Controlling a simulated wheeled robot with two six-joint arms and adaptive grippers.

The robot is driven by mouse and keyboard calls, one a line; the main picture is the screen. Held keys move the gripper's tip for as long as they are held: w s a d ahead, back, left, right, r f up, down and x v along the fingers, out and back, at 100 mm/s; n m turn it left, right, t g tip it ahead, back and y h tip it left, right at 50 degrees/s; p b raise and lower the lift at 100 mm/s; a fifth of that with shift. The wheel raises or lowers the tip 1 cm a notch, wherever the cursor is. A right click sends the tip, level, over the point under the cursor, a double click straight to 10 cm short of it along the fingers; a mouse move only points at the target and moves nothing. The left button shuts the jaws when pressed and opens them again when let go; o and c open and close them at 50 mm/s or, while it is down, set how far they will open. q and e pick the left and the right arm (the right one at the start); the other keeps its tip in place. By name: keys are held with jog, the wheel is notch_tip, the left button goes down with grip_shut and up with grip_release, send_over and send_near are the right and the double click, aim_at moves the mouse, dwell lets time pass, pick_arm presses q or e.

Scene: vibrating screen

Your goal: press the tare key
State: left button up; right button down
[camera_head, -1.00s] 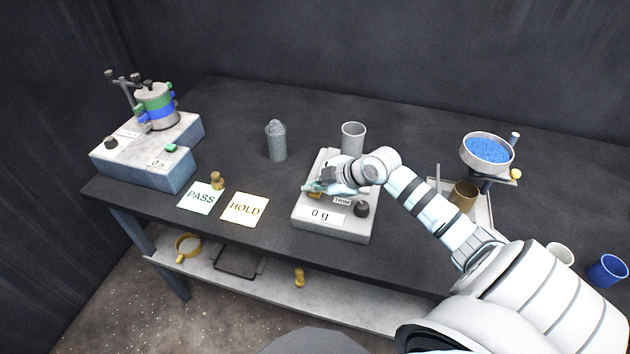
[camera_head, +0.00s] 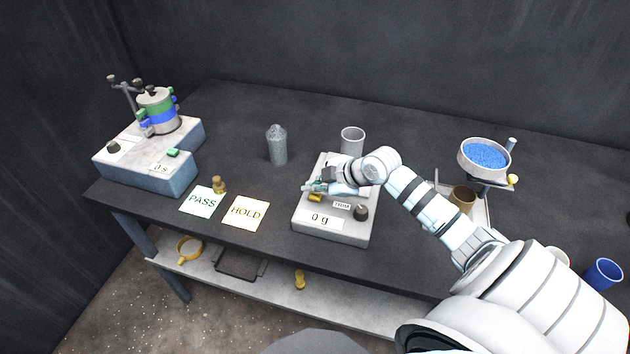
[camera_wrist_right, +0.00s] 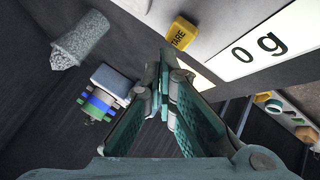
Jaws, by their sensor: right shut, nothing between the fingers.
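The scale (camera_head: 333,232) stands at the front middle of the table, and its display reads 0 g. The yellow tare key (camera_head: 315,198) is on its top; in the right wrist view the key (camera_wrist_right: 182,32), marked TARE, shows clear and uncovered. My right gripper (camera_head: 308,187) is shut and empty, with its fingertips close behind the key in the head view. In the right wrist view its tips (camera_wrist_right: 166,62) appear just below the key, with a visible gap in the picture. My left gripper is not in view.
A metal cup (camera_head: 352,141) stands at the back of the scale, beside my arm. A dark knob (camera_head: 361,212) sits right of the key.

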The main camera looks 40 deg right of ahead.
aim_at(314, 198)
jog(key=shift+r+p, duration=2.45)
jog(key=shift+r, duration=0.2)
jog(key=shift+f, duration=0.15)
